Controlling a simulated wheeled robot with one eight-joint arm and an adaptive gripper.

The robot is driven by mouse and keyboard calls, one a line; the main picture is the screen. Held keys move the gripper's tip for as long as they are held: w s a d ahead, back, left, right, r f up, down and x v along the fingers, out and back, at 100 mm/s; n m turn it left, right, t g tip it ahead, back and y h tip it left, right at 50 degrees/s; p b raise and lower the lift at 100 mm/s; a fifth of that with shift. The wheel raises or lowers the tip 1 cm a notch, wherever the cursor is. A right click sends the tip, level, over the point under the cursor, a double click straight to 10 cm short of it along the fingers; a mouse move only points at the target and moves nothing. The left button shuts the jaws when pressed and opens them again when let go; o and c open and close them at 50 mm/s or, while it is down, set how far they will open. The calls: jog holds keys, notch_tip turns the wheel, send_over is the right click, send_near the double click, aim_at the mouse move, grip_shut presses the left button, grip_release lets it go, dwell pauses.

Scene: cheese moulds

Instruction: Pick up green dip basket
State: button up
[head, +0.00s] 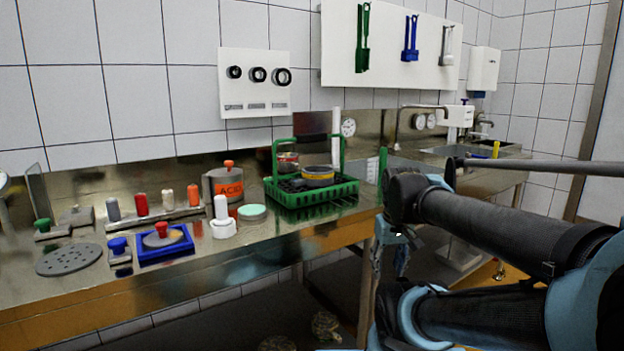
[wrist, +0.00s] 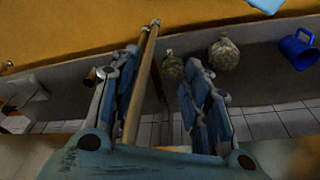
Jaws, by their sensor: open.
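The green dip basket (head: 322,199) stands on the steel bench in the head view, with a tall green handle frame rising over it. A dark tin and a yellow-banded round container sit in it. My gripper (wrist: 160,61) is open in the wrist view, its two blue fingers spread and pointing over the floor area. In the head view my arm comes in from the right, and the blue gripper (head: 393,246) hangs low by the bench's front edge, right of and apart from the basket. The basket does not show in the wrist view.
Left of the basket stand a white cylinder (head: 221,208), a pale green disc (head: 252,212), an orange-labelled ACID can (head: 224,185) and a blue tray (head: 165,246). A tan bar (wrist: 140,85) appears between my fingers in the wrist view; its distance is unclear. A blue mug (wrist: 298,48) lies beyond.

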jog(key=w+a+r+n, duration=0.35)
jog(key=w+r, duration=0.25)
jog(key=r, duration=0.4)
jog(key=w+a+r+n+g, duration=0.15)
jog(key=w+r+n, duration=0.35)
jog(key=r, duration=0.5)
jog(key=w+a+r+n, duration=0.3)
jog(key=w+r, duration=0.4)
jog(key=r, duration=0.2)
jog(key=w+a+r+n, duration=0.6)
jog(key=r, duration=0.3)
jog(key=w+a+r+n, duration=0.6)
jog(key=a+r, duration=0.1)
jog(key=r, duration=0.2)
send_over(311, 135)
jog(key=w, duration=0.2)
jog(key=shift+m+g, duration=0.25)
jog(key=shift+g, duration=0.1)
notch_tip(311, 135, down, 12)
jog(key=shift+w+d+r, duration=0.1)
jog(key=shift+s+f, duration=0.15)
jog(key=shift+f, duration=1.25)
jog(key=shift+s+f, duration=0.15)
jog(key=shift+f, duration=1.25)
jog(key=shift+c, duration=0.3)
grip_shut()
